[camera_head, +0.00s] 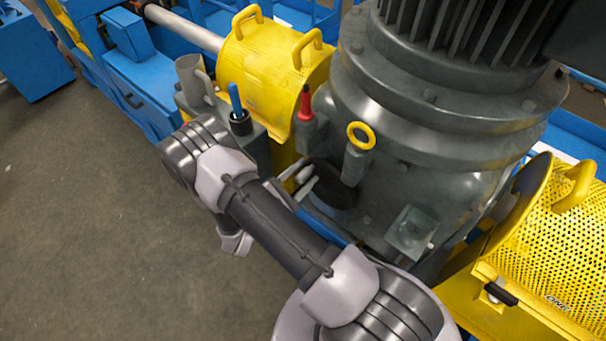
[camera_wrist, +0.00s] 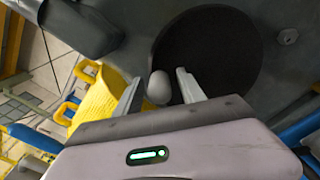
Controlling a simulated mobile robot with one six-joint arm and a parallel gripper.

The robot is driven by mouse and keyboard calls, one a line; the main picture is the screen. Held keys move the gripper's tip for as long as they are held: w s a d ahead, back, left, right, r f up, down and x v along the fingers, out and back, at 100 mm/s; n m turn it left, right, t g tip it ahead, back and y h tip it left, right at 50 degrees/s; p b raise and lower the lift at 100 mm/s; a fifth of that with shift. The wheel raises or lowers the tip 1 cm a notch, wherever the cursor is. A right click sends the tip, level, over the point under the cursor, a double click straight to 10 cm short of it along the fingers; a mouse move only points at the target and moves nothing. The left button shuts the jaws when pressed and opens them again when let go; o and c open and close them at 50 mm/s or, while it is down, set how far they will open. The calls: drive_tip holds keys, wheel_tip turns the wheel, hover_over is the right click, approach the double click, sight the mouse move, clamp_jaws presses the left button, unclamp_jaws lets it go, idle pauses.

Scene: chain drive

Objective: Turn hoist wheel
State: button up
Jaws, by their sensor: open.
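The hoist wheel is a dark round disc (camera_head: 336,187) low on the grey motor housing, partly hidden by my arm and fingers in the head view. In the wrist view the black disc (camera_wrist: 222,48) fills the upper middle. A pale grey rounded knob (camera_wrist: 159,88) stands out near its left edge. My gripper (camera_wrist: 159,78) is open, with one finger on each side of the knob and a visible gap to each. In the head view my gripper (camera_head: 304,181) is at the wheel's left side.
The large grey motor housing (camera_head: 430,120) stands behind the wheel. A yellow ring on a stem (camera_head: 361,136), a red-tipped lever (camera_head: 305,103) and a blue-handled lever (camera_head: 237,103) stand close by. Yellow guards (camera_head: 262,70) flank the motor. Open floor (camera_head: 90,220) lies left.

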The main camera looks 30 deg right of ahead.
drive_tip(key=p+v, duration=0.2)
drive_tip(key=v, duration=1.5)
drive_tip(key=shift+a+p, duration=0.2)
drive_tip(key=shift+p, duration=0.1)
drive_tip(key=s+d+r+m+g+y+b, duration=0.1)
drive_tip(key=s+d+r+m+g+y, duration=0.15)
drive_tip(key=r+m+g+y, duration=0.4)
drive_tip(key=s+d+r+m+g+y, duration=0.2)
drive_tip(key=s+r+m+g, duration=0.15)
drive_tip(key=r, duration=0.55)
drive_tip(key=s+a+r+m+t+y, duration=0.2)
drive_tip(key=s+r+m+t+y, duration=0.1)
drive_tip(key=r, duration=0.4)
drive_tip(key=s+a+r+m+t+y+b, duration=0.1)
drive_tip(key=s+a+r+m+t+y, duration=0.1)
drive_tip(key=r+m+t+y, duration=0.3)
wheel_tip(320, 180, up, 2)
drive_tip(key=shift+s+m+t+y, duration=0.4)
drive_tip(key=shift+s+t+y, duration=0.35)
drive_tip(key=shift+y, duration=0.5)
